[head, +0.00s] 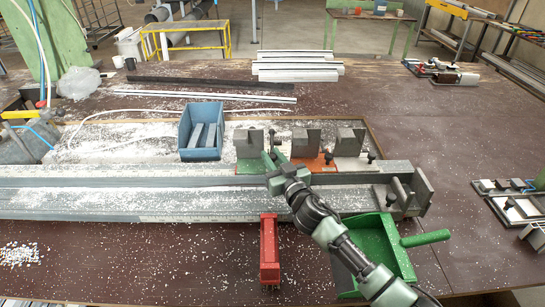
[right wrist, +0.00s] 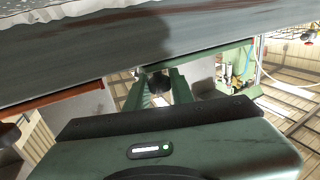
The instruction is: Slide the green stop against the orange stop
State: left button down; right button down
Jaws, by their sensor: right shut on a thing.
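The green stop (head: 246,166), a grey block on a green base, sits on the rail behind the long grey profile. The orange stop (head: 320,162), a similar block on an orange base, stands to its right. My right gripper (head: 271,157) reaches in at the green stop's right front side and is shut on its dark knob. In the right wrist view the knob shows between the fingers (right wrist: 158,88). There the green base (right wrist: 205,58) and orange base (right wrist: 60,107) show a gap between them. My gripper partly hides the gap in the head view. My left gripper is not in view.
A white-based stop (head: 352,163) stands right of the orange one. A blue bin (head: 201,154) with grey pieces stands close left of the green stop. A red tool (head: 269,255) and a green dustpan (head: 385,245) lie in front. An end block (head: 423,190) closes the rail's right end.

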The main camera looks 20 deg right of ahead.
jog(key=shift+s+d, duration=0.25)
jog(key=shift+d, duration=0.6)
jog(key=shift+s+d, duration=0.2)
jog(key=shift+d, duration=0.65)
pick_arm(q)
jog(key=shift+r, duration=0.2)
pick_arm(e)
jog(key=c, duration=1.3)
grip_release()
jog(key=shift+o, duration=0.2)
jog(key=shift+a, duration=0.1)
